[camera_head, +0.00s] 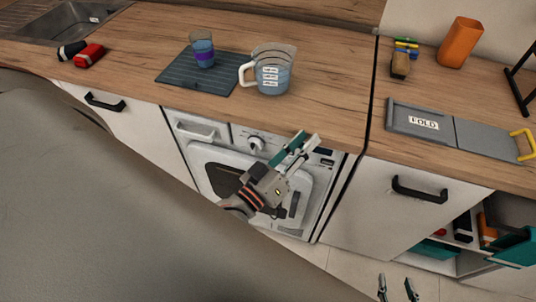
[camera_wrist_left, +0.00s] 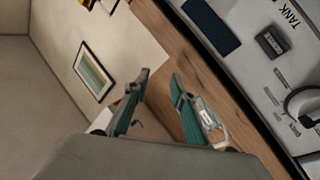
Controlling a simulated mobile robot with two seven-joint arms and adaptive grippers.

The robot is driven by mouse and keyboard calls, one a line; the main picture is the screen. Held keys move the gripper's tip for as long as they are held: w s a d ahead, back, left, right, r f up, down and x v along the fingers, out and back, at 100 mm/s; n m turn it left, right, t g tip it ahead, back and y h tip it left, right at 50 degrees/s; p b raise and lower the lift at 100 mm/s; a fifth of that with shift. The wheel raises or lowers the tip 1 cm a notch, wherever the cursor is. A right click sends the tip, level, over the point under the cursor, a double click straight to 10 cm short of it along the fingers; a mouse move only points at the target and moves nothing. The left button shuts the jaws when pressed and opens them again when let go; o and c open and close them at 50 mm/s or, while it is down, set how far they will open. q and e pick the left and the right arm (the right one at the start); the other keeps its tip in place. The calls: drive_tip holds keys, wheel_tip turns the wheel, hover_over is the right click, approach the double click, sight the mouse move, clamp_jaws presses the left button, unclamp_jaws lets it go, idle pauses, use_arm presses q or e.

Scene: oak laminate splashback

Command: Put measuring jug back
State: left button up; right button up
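The measuring jug (camera_head: 272,74) stands upright on the wooden counter, clear with a white handle on its left and a printed label. A clear, labelled thing (camera_wrist_left: 208,122), probably the jug, shows partly behind the right finger. My right gripper (camera_head: 397,284) shows only its two separated fingertips at the bottom edge, with nothing visible between them.
A grey FOLD board (camera_head: 470,138), an orange cup (camera_head: 460,42) and a sink (camera_head: 60,22) are further off. Counter right of the jug is clear. Cabinet handles (camera_head: 420,190) stick out.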

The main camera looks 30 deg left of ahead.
use_arm(q)
drive_tip(key=s+a+f+m+g, duration=0.1)
drive_tip(key=s+f+m+g, duration=0.1)
drive_tip(key=f, duration=0.6)
drive_tip(key=s+a+f+m+g, duration=0.1)
drive_tip(key=s+f+m+g, duration=0.2)
drive_tip(key=f, duration=0.5)
drive_tip(key=s+a+f+m+g+y, duration=0.1)
drive_tip(key=s+f+m+g, duration=0.2)
drive_tip(key=s+f, duration=0.3)
wheel_tip(320, 180, down, 3)
drive_tip(key=shift+a+r+g, duration=0.15)
drive_tip(key=shift+r+g, duration=0.05)
drive_tip(key=shift+g, duration=0.2)
